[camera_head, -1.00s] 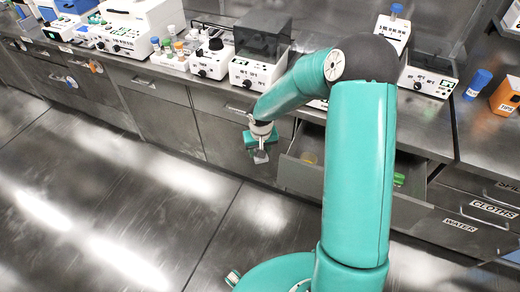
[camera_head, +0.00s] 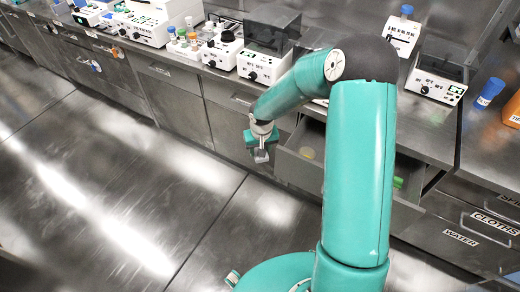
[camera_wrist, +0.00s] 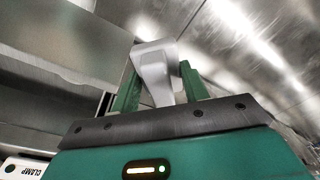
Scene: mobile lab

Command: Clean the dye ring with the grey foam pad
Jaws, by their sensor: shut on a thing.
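My gripper (camera_head: 261,152) hangs at the end of the arm in front of the cabinet fronts, just left of a pulled-out drawer. In the wrist view its two green fingers (camera_wrist: 158,75) are shut on a pale grey piece with a wide top and a narrower lower part. The grey foam pad (camera_wrist: 155,72) seems to be this piece, though its soft face cannot be made out. It also shows small and grey below the gripper in the head view (camera_head: 261,157). I cannot make out the dye ring in either view.
The pulled-out drawer (camera_head: 300,172) holds a yellowish item (camera_head: 306,153) and a green item (camera_head: 398,182). White instruments (camera_head: 265,70) line the steel counter. Drawers labelled CLOTHS (camera_head: 495,226) and WATER are shut. The floor (camera_head: 120,190) at left is clear.

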